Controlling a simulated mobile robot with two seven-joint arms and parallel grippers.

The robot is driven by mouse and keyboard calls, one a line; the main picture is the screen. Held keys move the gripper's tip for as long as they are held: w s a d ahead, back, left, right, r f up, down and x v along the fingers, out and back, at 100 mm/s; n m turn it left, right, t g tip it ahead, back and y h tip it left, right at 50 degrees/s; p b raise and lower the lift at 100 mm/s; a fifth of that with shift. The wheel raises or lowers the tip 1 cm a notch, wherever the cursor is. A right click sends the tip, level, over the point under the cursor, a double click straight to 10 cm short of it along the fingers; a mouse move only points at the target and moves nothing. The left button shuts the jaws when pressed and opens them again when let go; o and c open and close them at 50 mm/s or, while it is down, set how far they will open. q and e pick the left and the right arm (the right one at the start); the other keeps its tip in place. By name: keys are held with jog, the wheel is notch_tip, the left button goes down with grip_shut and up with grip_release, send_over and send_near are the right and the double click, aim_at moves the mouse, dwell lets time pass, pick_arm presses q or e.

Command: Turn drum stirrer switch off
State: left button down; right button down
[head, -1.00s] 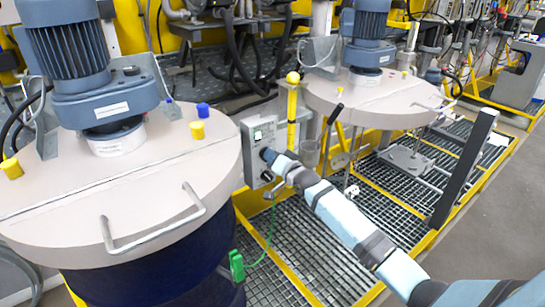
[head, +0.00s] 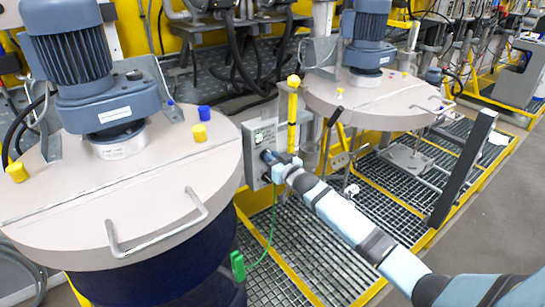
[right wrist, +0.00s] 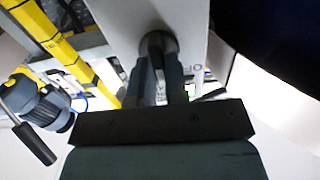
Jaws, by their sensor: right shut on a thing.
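My right gripper (head: 270,158) is at the lower front of the box. In the right wrist view, the fingers of my right gripper (right wrist: 158,75) are closed around the dark round switch knob (right wrist: 157,42) on the pale box face (right wrist: 125,20). Part of the lettering beside the knob shows; the fingers hide much of the knob, and I cannot tell its setting. My left gripper is not in view.
The near drum lid (head: 140,200) with its blue motor (head: 68,45) and metal handle (head: 160,240) is left of the box. A second drum lid (head: 360,98) is behind right. A yellow post (head: 292,118) stands close by. Floor grating (head: 310,245) lies below.

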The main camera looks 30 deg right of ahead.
jog(key=shift+a+f+n, duration=0.1)
jog(key=shift+n, duration=1.85)
jog(key=shift+a+n, duration=0.1)
jog(key=shift+n, duration=1.85)
jog(key=shift+n+p, duration=0.3)
jog(key=c, duration=1.1)
grip_release()
jog(key=shift+c, duration=0.2)
jog(key=s+d+b, duration=0.1)
jog(key=s+d, duration=0.1)
jog(key=s, duration=1.1)
jog(key=shift+s, duration=0.4)
